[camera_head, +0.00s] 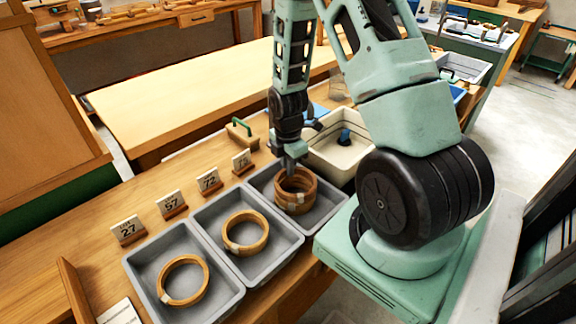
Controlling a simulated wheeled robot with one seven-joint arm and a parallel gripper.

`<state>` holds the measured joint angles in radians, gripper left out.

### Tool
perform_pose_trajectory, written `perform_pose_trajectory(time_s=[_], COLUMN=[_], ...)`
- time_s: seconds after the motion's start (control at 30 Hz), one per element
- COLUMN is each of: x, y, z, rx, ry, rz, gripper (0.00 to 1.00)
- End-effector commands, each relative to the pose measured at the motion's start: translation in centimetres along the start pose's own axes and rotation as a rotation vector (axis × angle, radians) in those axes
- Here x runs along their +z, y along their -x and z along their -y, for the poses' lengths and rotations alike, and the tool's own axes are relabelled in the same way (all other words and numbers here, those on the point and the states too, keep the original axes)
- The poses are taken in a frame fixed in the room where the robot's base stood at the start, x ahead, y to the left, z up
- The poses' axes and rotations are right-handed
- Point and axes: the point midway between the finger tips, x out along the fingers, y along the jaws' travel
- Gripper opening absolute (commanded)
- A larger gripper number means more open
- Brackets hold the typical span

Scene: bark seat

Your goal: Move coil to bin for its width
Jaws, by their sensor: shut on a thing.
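Three grey bins stand in a row on the bench: a near bin (236,297), a middle bin (293,240) and a far bin (338,199). A tan ring-shaped coil (204,283) lies in the near bin and a thicker coil (246,250) lies in the middle one. My gripper (290,167) points down over the far bin. It is shut on a coil (297,190) at the rim. This coil looks tall or stacked on others, and I cannot tell which. It has a pale tag on its front. The fingertips are small and partly hidden.
Number cards stand behind the bins, including 27 (128,231), 57 (171,205) and 72 (207,182); the farthest card (241,162) is harder to read. A cream tub (345,170) with a blue-black object stands right of the far bin. A wooden block with a green handle (241,132) stands behind.

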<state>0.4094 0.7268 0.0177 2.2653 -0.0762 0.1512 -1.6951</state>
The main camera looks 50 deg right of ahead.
Motion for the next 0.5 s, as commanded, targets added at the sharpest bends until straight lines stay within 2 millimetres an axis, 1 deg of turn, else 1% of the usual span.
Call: perform_pose_trajectory(time_s=[0.5], x=[0.01], y=[-0.28], z=[0.00], rx=[0.000], ry=[0.001], rz=[0.000], gripper=[0.00])
